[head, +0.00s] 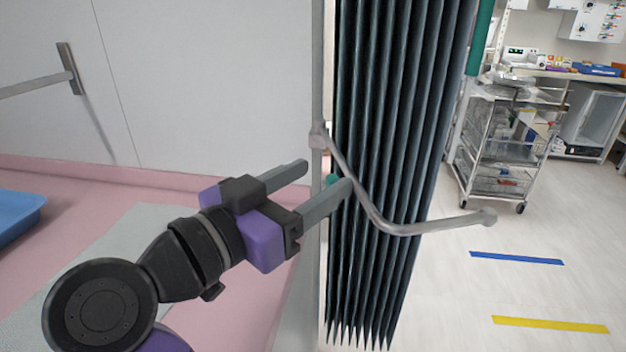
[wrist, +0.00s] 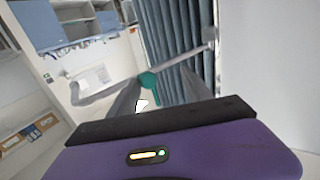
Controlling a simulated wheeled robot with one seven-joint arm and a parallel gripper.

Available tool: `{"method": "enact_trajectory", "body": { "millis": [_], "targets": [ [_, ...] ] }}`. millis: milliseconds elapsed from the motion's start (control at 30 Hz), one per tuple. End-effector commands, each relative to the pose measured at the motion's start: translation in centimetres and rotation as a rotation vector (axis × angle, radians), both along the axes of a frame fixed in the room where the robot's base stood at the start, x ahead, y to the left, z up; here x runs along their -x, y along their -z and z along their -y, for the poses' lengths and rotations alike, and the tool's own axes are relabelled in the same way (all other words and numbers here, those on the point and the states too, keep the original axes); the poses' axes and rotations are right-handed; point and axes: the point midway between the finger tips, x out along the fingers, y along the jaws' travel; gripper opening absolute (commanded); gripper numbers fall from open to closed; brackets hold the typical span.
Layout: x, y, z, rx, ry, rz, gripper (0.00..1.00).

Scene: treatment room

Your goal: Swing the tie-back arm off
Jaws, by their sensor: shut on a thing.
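The tie-back arm (head: 388,227) is a bent grey bar. Its block-like end sits at the edge of the white wall panel, and the bar runs in front of the dark pleated curtain (head: 392,110) to a free knobbed end at right. My gripper (head: 328,178) is at the bar's upper stretch, its fingers on a small teal piece (head: 333,181), mostly hidden by the near finger. The wrist view shows this teal piece (wrist: 150,85) between the fingers, against the bar (wrist: 105,68). The exact contact is partly hidden.
A wire cart (head: 500,150) stands at right behind the curtain, before a counter. The floor at right is clear, with blue (head: 516,258) and yellow (head: 550,324) tape strips. A blue tray (head: 18,215) and a wall rail (head: 40,86) are at left.

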Motion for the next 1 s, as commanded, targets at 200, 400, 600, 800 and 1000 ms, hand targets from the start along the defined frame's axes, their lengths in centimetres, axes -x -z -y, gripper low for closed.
{"method": "enact_trajectory", "body": {
  "millis": [200, 400, 600, 800, 1000],
  "targets": [
    [1.6, 0.1, -2.0, 0.001, -0.008, -0.002, 0.44],
    [4.0, 0.0, -4.2, 0.001, -0.005, -0.001, 0.44],
    [5.3, 0.0, -5.4, 0.0, -0.002, 0.0, 0.44],
    [5.5, 0.0, -5.5, 0.0, 0.001, 0.0, 0.44],
    [5.5, 0.0, -5.5, -0.001, 0.001, 0.001, 0.44]
  ]
}}
